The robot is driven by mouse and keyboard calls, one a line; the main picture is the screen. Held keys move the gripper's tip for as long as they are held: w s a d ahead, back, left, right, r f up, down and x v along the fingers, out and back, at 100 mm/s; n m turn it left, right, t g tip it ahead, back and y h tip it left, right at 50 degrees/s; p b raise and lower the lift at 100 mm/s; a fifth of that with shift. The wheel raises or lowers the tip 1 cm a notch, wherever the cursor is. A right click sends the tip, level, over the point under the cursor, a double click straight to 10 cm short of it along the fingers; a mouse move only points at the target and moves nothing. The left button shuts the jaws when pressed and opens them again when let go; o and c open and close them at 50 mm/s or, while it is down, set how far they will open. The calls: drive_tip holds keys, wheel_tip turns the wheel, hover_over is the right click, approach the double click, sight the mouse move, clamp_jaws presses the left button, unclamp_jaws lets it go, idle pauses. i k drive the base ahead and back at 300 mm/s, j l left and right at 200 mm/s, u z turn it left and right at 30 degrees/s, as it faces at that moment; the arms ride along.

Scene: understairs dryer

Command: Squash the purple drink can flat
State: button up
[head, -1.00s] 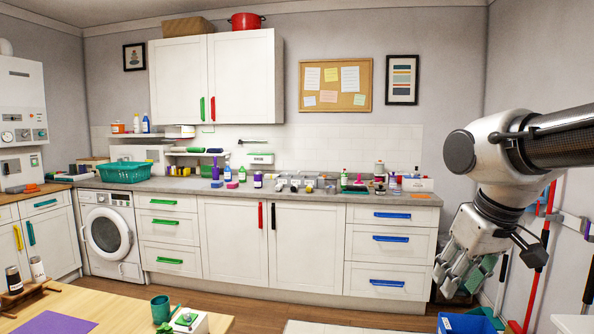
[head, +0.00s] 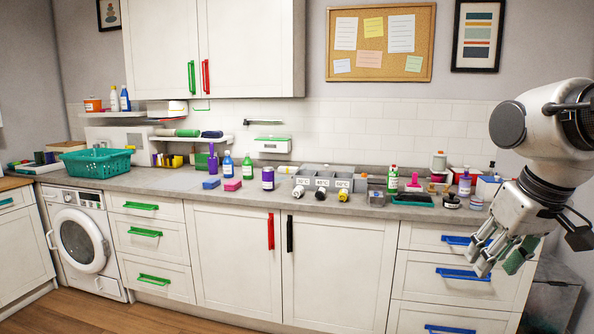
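A purple cylinder with a pale label (head: 267,178) stands upright on the worktop, left of the grey bins. It may be the purple drink can, but it is too small to be sure. Another purple and white container (head: 464,184) stands at the right end of the worktop, and its kind is unclear. My gripper (head: 502,258) hangs at the right of the head view, in front of the blue-handled drawers and far from the purple cylinder. Its fingers look spread, with a green pad showing and nothing seen between them.
The grey worktop (head: 170,182) is crowded along the back with bottles, sponges, grey bins (head: 345,183) and a teal basket (head: 95,163). A bare stretch lies at its left. Below are white cupboards, drawers and a washing machine (head: 82,241). Wooden floor (head: 100,315) shows at lower left.

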sight(269, 184)
drive_tip(key=i+u, duration=0.2)
drive_tip(key=i, duration=0.15)
drive_tip(key=i+l+u, duration=0.2)
drive_tip(key=i, duration=0.2)
drive_tip(key=i+l+z, duration=0.15)
drive_tip(key=i, duration=0.55)
drive_tip(key=i+j+z, duration=0.25)
drive_tip(key=i+j, duration=1.05)
drive_tip(key=i, duration=0.05)
